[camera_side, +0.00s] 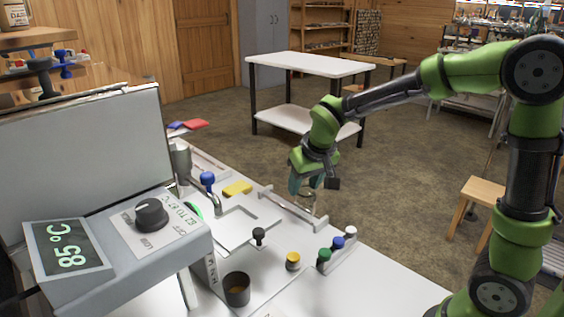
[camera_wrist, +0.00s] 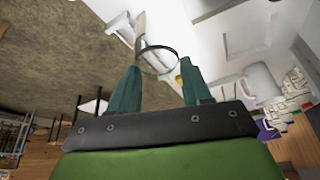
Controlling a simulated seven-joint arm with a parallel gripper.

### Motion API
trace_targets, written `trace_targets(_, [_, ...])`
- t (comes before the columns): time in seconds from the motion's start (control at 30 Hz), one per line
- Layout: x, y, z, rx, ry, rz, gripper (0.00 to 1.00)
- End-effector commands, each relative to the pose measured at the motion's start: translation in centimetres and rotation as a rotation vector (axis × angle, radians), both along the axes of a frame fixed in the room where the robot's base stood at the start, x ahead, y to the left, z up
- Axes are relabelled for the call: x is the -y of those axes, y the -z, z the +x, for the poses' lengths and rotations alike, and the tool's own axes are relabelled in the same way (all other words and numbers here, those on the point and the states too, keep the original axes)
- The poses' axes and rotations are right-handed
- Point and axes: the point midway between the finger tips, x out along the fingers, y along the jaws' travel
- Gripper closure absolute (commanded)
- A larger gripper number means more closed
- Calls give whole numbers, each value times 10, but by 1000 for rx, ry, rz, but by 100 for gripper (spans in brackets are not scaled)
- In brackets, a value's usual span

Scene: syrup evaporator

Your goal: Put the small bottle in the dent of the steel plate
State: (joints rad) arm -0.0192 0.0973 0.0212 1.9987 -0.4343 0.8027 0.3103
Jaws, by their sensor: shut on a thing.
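My gripper (camera_side: 307,186) is above the right edge of the work table, fingers pointing down. In the wrist view my gripper (camera_wrist: 160,66) has its two green fingers on either side of a clear, thin-walled vessel with a dark round rim (camera_wrist: 158,47). It looks like the small bottle, but its shape is hard to make out. In the side view a faint clear shape (camera_side: 309,202) shows below the fingers. A flat pale plate (camera_side: 236,228) lies left of my gripper; it may be the steel plate. I cannot make out its dent clearly.
Several pieces with coloured tops, including black (camera_side: 258,234), yellow (camera_side: 293,258) and green (camera_side: 323,255), stand in front. A dark cup (camera_side: 237,288) stands near the control box (camera_side: 125,245). A blue-topped tap (camera_side: 208,180) and a yellow block (camera_side: 237,188) are behind the plate.

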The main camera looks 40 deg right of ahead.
Motion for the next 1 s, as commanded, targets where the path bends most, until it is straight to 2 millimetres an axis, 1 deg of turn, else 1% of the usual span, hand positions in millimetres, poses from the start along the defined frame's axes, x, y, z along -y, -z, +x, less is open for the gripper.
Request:
trace_targets(0.03, [-12, -11, -4, 8, -54, 1, 84])
trace_targets(0.1, [-29, -20, -10, 6, -155, 0, 84])
trace_targets(0.3, [-71, -36, -30, 3, -462, 1, 84])
trace_targets(0.43, [-87, -38, -39, 1, -614, 1, 84])
trace_targets(0.6, [-92, -37, -41, 1, -710, 0, 84])
trace_targets(0.67, [-93, -36, -36, 1, -723, -1, 84])
trace_targets(0.77, [-97, -34, -19, -1, -729, 0, 84])
trace_targets(1.0, [-110, -27, 44, -1, -729, 1, 84])
